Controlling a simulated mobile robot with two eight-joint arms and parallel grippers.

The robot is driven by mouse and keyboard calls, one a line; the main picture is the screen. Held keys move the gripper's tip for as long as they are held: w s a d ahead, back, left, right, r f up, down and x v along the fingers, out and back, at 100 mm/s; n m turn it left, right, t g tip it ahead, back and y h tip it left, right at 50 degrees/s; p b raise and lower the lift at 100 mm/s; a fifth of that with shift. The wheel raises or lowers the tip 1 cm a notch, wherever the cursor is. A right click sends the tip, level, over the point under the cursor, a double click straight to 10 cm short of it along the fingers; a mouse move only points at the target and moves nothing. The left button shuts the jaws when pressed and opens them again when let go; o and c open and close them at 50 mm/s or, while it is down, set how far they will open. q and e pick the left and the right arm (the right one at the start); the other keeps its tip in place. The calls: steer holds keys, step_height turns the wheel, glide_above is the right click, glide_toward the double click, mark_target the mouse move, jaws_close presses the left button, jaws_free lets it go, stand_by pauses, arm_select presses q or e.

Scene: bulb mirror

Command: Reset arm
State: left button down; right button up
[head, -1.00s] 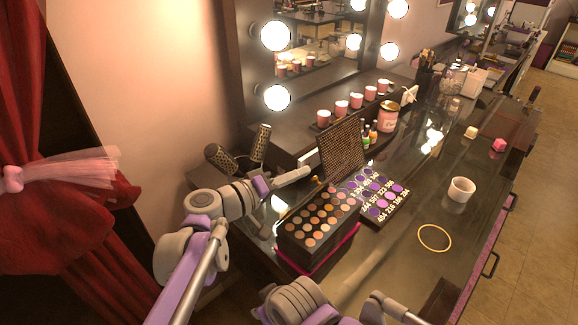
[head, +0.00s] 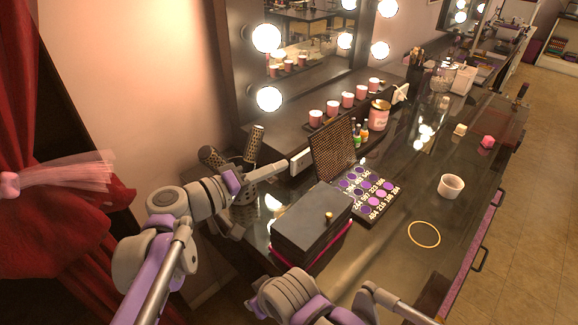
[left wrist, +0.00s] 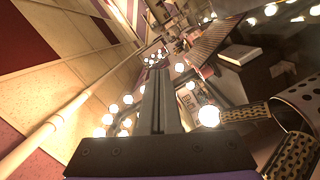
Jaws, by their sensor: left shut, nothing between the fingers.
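My left arm comes in from the lower left in the head view. Its gripper (head: 280,166) is above the counter's left part, apart from the dark box (head: 312,222). The gripper's slim grey fingers also show pressed together in the left wrist view (left wrist: 158,102), with nothing between them. Part of my right arm (head: 300,300) shows at the bottom of the head view, in front of the dark box; its gripper is out of the picture. The box is covered by a dark top with a small gold knob.
A palette with purple pans (head: 366,190) lies right of the box, with a perforated panel (head: 336,150) behind. A small white block (head: 301,160) shows beside my left gripper. A white cup (head: 451,186) and a gold ring (head: 424,234) are on the counter, with free room around them.

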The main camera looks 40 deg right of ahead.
arm_select(q)
steer(key=shift+s+a+r, duration=0.15)
steer(key=shift+s+a, duration=0.05)
steer(key=shift+a, duration=0.7)
steer(key=shift+s+a+r, duration=0.15)
steer(key=shift+s+a, duration=0.1)
steer(key=shift+a, duration=0.65)
steer(key=shift+s+a+r, duration=0.15)
steer(key=shift+s+a, duration=0.05)
steer(key=shift+a, duration=0.7)
steer(key=s+a+f+n+t+y, duration=0.2)
steer(key=a+f+y, duration=0.3)
steer(key=a, duration=0.9)
steer(key=s+a+f+n+t+y, duration=0.2)
steer(key=s+a+f+y, duration=0.2)
steer(key=a+f, duration=0.8)
steer(key=s+a+f+n+t+y, duration=0.2)
steer(key=a+f+y, duration=0.5)
steer(key=a, duration=1)
steer(key=shift+s+a+f+y, duration=0.35)
steer(key=shift+s+f+y, duration=0.05)
steer(key=shift+s+f, duration=0.45)
